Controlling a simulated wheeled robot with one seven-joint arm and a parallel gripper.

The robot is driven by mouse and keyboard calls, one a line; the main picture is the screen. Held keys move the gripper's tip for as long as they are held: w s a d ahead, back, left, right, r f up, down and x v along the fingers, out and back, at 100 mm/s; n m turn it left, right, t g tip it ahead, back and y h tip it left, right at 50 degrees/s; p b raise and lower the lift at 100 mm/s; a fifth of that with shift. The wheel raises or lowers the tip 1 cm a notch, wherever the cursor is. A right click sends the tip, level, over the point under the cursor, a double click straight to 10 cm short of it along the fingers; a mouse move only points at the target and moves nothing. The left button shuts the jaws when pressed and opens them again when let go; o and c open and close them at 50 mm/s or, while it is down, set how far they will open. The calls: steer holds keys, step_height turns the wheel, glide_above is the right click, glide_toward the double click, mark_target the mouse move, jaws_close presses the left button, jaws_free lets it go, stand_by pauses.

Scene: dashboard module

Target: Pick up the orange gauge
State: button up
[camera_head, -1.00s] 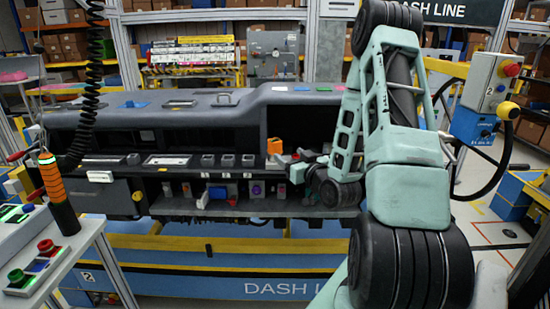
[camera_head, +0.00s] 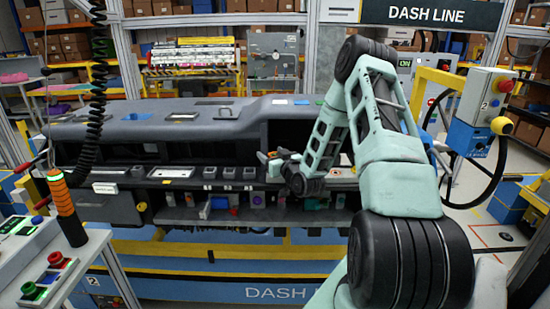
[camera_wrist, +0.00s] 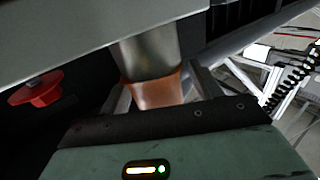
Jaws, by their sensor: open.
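My gripper (camera_head: 270,159) is at the front of the dashboard module, in the mouth of the dark recess right of the middle. It is small and partly hidden by my arm in the head view. A small orange patch (camera_head: 262,157) shows at its tip, probably the orange gauge. In the wrist view, a cylinder with a silvery upper part and an orange-brown lower part (camera_wrist: 156,92) stands just beyond the dark edge of my gripper; it may be the gauge. My jaws are open, and contact with the cylinder cannot be made out.
The dashboard module (camera_head: 180,128) has a shelf holding several small parts below its ledge. A red knob (camera_wrist: 36,90) is left in the wrist view, and a grey panel (camera_wrist: 90,25) crosses its top. A steering wheel (camera_head: 470,150) stands at the right.

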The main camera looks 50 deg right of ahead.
steer(key=c, duration=1.2)
step_height(320, 180, up, 10)
steer(key=b, duration=0.2)
steer(key=shift+b, duration=0.3)
